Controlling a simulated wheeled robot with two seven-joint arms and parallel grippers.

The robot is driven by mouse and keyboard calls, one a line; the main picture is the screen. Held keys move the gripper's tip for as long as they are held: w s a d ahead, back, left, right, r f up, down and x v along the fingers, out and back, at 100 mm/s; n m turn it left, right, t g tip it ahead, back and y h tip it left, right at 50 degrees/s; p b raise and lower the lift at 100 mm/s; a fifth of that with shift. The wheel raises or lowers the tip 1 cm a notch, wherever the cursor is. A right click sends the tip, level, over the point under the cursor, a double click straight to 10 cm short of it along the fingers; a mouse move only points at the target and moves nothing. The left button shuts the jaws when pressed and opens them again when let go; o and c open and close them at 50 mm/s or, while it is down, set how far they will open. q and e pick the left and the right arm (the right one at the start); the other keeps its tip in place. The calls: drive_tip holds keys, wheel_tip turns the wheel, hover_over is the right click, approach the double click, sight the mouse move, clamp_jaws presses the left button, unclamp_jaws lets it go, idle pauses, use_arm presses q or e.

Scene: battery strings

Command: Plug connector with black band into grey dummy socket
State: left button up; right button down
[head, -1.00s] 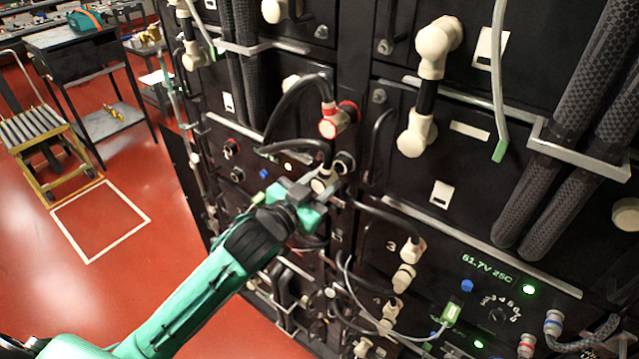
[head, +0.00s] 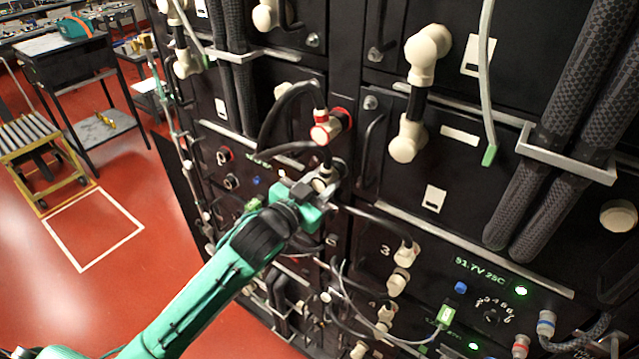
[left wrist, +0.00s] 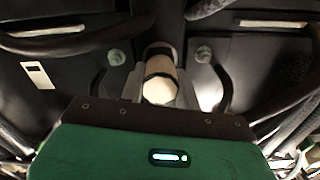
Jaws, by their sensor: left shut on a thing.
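My left gripper (head: 318,190) is shut on the cream connector with the black band (head: 322,183). My right gripper is not in view.
A red-banded connector (head: 326,131) is plugged in just above. Black handles (head: 373,150) and looping cables surround the gripper. More cream connectors (head: 405,252) are below right. The red floor on the left is open, with a yellow roller cart (head: 40,150).

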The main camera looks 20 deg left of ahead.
use_arm(q)
drive_tip(key=shift+w, duration=0.15)
drive_tip(key=o, duration=1.1)
drive_tip(key=shift+o, duration=0.3)
drive_tip(key=shift+s+f, duration=0.1)
drive_tip(key=shift+s, duration=0.15)
drive_tip(key=b+v, duration=0.3)
drive_tip(key=v, duration=1)
drive_tip(key=shift+r, duration=0.2)
